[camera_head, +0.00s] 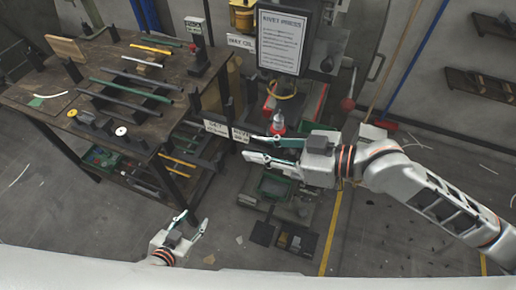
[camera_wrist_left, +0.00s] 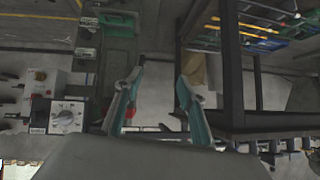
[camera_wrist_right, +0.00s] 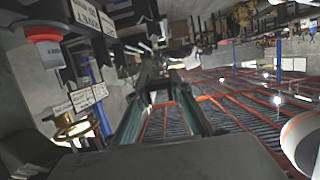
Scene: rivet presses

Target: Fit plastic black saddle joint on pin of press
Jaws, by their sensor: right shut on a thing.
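My right gripper (camera_head: 246,147) reaches in from the right in the head view, in front of the press (camera_head: 296,85). It is shut on a small dark thing (camera_wrist_right: 152,76) at its fingertips in the right wrist view. This looks like the black saddle joint, but its shape is hard to make out. A grey part with a red base (camera_head: 278,124) stands just behind the right fingers; a red-and-grey part also shows in the right wrist view (camera_wrist_right: 42,48). I cannot clearly make out the press pin. My left gripper (camera_head: 192,221) is open and empty, low over the floor.
A dark workbench (camera_head: 40,95) with several rods stands at the left. White label plates (camera_head: 216,128) are fixed beside the right fingertips. A framed sign (camera_head: 283,40) hangs over the press. A green bin (camera_head: 274,187) sits below the right gripper. Floor at the front is mostly clear.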

